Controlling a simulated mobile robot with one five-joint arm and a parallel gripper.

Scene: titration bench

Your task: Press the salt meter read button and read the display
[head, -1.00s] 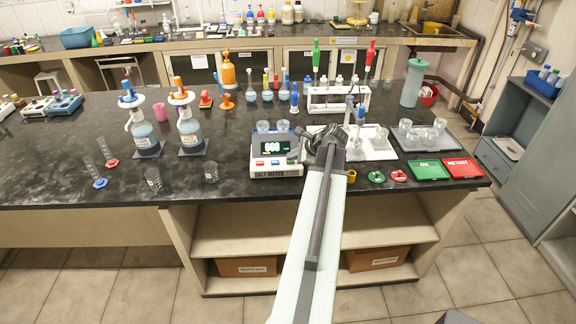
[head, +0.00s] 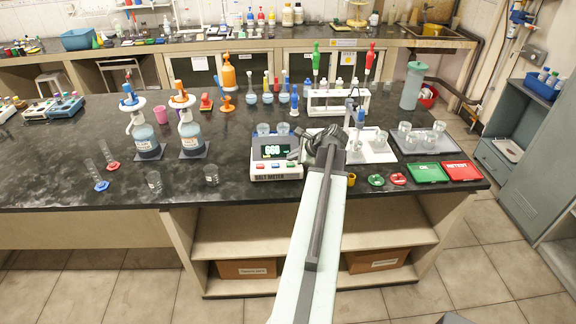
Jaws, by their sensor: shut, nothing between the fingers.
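The salt meter (head: 277,173) stands near the bench's front edge, a white box with a dark display (head: 272,151) and the label "SALT METER" on its front. The display shows green digits that look like "660" or "668", too small to be sure. Red and blue buttons sit on the panel below the display; I cannot tell which is the read button. Two clear cups (head: 272,129) stand at its back. My gripper (head: 323,142) is shut and empty, just right of the meter; my arm partly hides it, and contact with the meter cannot be told.
A white tray with cups (head: 373,152) is right of my gripper, and a grey tray (head: 424,151) lies beyond it. Green (head: 427,172) and red (head: 463,171) trays lie at the right front. The bench left of the meter holds two small beakers.

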